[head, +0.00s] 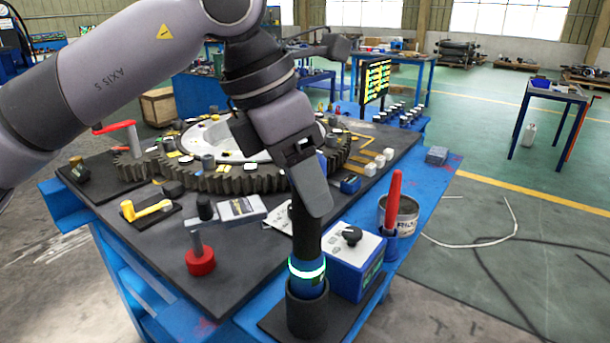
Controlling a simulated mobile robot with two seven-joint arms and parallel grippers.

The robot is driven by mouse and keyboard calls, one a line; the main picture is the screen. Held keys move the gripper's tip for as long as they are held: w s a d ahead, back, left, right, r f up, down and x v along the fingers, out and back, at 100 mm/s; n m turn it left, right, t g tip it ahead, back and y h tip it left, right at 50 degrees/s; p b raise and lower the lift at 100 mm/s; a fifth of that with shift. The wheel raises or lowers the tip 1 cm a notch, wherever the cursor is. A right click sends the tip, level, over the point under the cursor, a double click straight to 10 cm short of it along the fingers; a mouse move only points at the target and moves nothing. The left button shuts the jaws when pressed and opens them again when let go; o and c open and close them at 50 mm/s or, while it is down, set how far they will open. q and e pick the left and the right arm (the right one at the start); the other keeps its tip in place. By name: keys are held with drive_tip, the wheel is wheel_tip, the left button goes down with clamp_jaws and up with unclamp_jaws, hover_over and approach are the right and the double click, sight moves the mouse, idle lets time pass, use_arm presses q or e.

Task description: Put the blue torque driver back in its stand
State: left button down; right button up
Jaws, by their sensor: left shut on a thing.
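The blue torque driver (307,282) stands upright near the front corner of the workbench. It has a dark upper body, a glowing pale green ring and a blue lower part. Its lower end is inside the dark cup of the stand (307,318), whose wall hides the tip. I cannot tell how deep it sits. My left gripper (313,207) comes down from above and is shut on the dark upper part of the driver; its finger hides part of that grip. My right gripper is not in view.
A blue box with a white top and black knob (352,240) stands close right of the driver. Behind it are a red-handled tool (394,200) and a tin can (408,217). A red-based post (200,258) stands left. A large gear (215,178) fills the bench's middle.

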use_arm(q)
drive_tip(key=shift+f+b, duration=0.55)
drive_tip(key=shift+f, duration=0.2)
drive_tip(key=shift+c, duration=2.2)
unclamp_jaws()
drive_tip(key=shift+f, duration=0.1)
drive_tip(key=shift+p+v, duration=0.75)
drive_tip(key=shift+v, duration=0.45)
drive_tip(key=shift+p+v, duration=0.75)
drive_tip(key=shift+v, duration=0.55)
